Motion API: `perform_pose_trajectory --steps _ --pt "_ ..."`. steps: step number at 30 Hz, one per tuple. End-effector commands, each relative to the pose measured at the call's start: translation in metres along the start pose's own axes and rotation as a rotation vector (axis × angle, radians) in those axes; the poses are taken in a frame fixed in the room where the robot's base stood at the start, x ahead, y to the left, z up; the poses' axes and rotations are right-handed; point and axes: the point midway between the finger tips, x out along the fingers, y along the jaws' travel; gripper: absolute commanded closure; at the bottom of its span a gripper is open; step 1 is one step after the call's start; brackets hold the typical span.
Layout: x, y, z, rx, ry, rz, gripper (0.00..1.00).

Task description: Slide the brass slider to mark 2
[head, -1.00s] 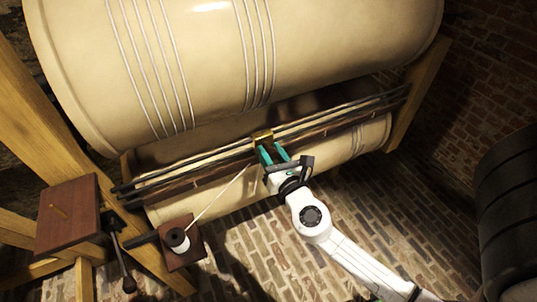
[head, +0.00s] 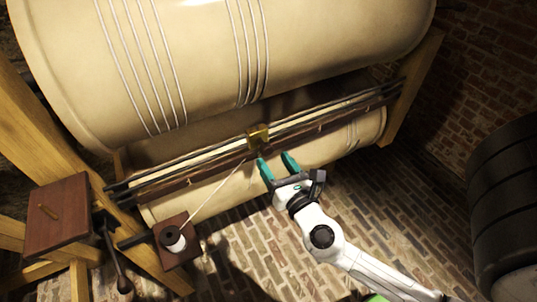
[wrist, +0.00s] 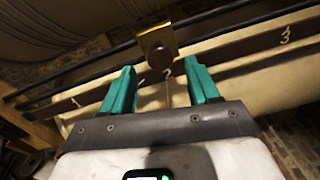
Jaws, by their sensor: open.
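The brass slider (head: 258,137) sits on the dark rails near mid-length, under the big cream cylinder. In the wrist view the brass slider (wrist: 157,42) has a dark round knob facing me. Mark 2 (wrist: 167,72) is on the dark strip just below the knob, very slightly to its right. Mark 1 (wrist: 75,103) is far left and mark 3 (wrist: 285,35) far right. My gripper (head: 275,159), with teal fingers, is open and empty, below and right of the slider and apart from it. In the wrist view my gripper (wrist: 162,80) has its fingers spread, pointing toward the slider.
The rails (head: 330,110) run across below the large wire-banded cylinder (head: 200,60). A thin cord runs from a white spool (head: 176,246) up toward the slider. A wooden box (head: 55,215) is at left, a dark ribbed object (head: 505,200) at right. Brick floor lies below.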

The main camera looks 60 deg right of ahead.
Motion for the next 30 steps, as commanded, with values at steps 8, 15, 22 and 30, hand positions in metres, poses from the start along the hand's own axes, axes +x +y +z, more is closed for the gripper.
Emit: perform_pose_trajectory --steps 8,15,22,30 --pt "-0.041 -0.001 -0.002 -0.002 0.002 0.000 0.40" --pt "-0.051 0.000 -0.001 0.000 0.001 0.000 0.40" --pt "-0.051 0.000 0.000 0.000 0.000 0.000 0.40" --pt "-0.051 0.000 0.000 0.000 0.000 0.000 0.40"
